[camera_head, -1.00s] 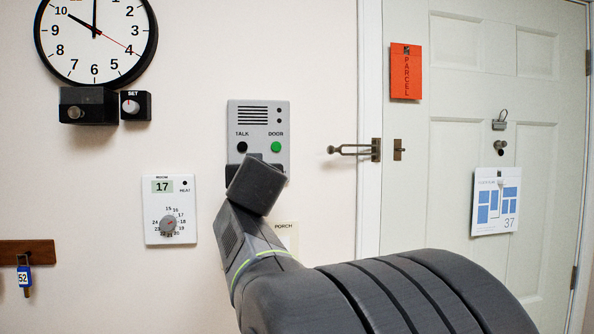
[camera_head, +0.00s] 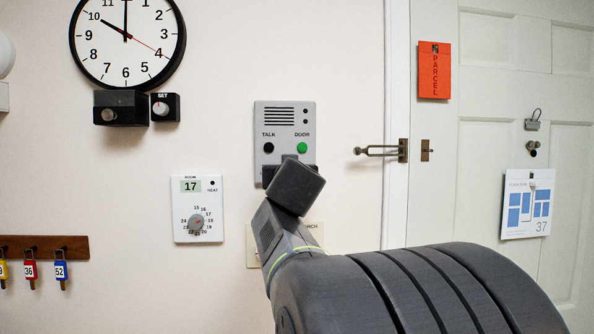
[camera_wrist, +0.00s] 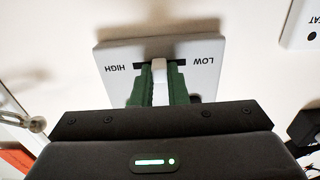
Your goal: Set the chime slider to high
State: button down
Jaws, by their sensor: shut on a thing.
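The chime slider knob (camera_wrist: 159,82) is a pale tab on a light panel, seen upside down in the wrist view. HIGH is printed left of its slot and LOW right of it. The knob stands near the middle of the slot, between the two words. My gripper (camera_wrist: 161,68) has its green fingers closed on both sides of the knob. In the head view the grey intercom panel (camera_head: 286,116) has a TALK button and a green DOOR button. My gripper (camera_head: 290,172) is at its lower edge there and hides the slider and its words.
A thermostat (camera_head: 199,208) reading 17 is left of my arm. A pale plate (camera_head: 252,246) is partly hidden behind my arm. A door latch (camera_head: 380,151) juts out at right. A clock (camera_head: 127,40), a SET knob (camera_head: 160,107) and a key rack (camera_head: 72,246) are at left.

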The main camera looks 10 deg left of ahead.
jog(key=shift+w+d, duration=0.3)
jog(key=shift+d, duration=0.65)
jog(key=c, duration=1.8)
grip_release()
jog(key=o, duration=0.4)
jog(key=shift+d, duration=0.2)
jog(key=v, duration=1.3)
jog(key=shift+s, duration=0.4)
